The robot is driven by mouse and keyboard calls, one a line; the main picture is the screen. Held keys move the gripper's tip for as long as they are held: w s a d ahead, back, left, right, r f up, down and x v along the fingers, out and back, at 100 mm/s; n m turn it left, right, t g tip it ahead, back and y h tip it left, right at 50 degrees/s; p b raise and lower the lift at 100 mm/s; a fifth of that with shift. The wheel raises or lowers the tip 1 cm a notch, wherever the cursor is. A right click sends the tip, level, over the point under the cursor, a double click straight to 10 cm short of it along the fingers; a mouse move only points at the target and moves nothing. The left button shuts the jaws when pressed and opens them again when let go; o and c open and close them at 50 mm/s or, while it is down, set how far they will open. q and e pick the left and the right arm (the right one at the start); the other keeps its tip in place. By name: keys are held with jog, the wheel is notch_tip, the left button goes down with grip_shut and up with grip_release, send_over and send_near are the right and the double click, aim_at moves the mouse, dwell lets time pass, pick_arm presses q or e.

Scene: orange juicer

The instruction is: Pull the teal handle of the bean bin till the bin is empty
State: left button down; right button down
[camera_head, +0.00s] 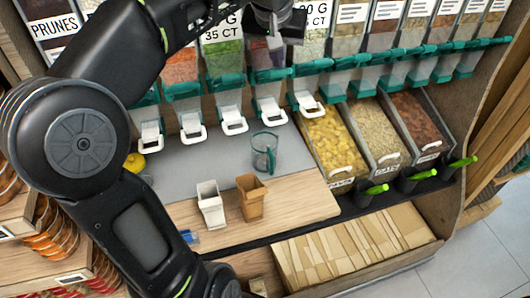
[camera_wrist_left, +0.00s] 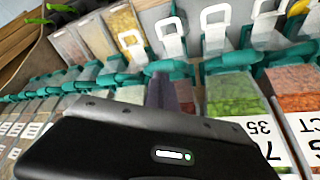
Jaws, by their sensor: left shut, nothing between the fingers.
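A row of clear dispenser bins with teal handles and white-lipped chutes runs across the head view. My left gripper (camera_head: 275,44) is in front of a bin with dark purplish contents (camera_head: 262,61), close to its teal handle (camera_head: 270,75). Whether it touches the handle is unclear. The gripper is shut and empty. In the left wrist view, its fingers (camera_wrist_left: 160,90) reach toward a teal handle (camera_wrist_left: 168,68), with dark purplish contents (camera_wrist_left: 186,94) beside them. My gripper hides part of this bin, and its fill level is unclear. The bean label is not readable. My right gripper is out of view.
A clear jug (camera_head: 264,155) stands on the grey counter below the chutes. A white cup (camera_head: 210,205) and a brown cup (camera_head: 251,198) stand in front. Open bins with green-handled scoops are at the right. Another bin with green contents (camera_head: 224,58) adjoins.

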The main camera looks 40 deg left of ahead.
pick_arm(q)
jog(key=f+b, duration=0.2)
jog(key=f, duration=0.1)
jog(key=f+b, duration=0.1)
jog(key=b, duration=0.1)
jog(key=shift+s+d+f, duration=0.3)
jog(key=shift+f, duration=0.05)
dwell(0.3)
dwell(0.3)
jog(key=r+p, duration=0.6)
jog(key=shift+w+a+r, duration=0.15)
jog(key=shift+w+a, duration=0.25)
dwell(1.5)
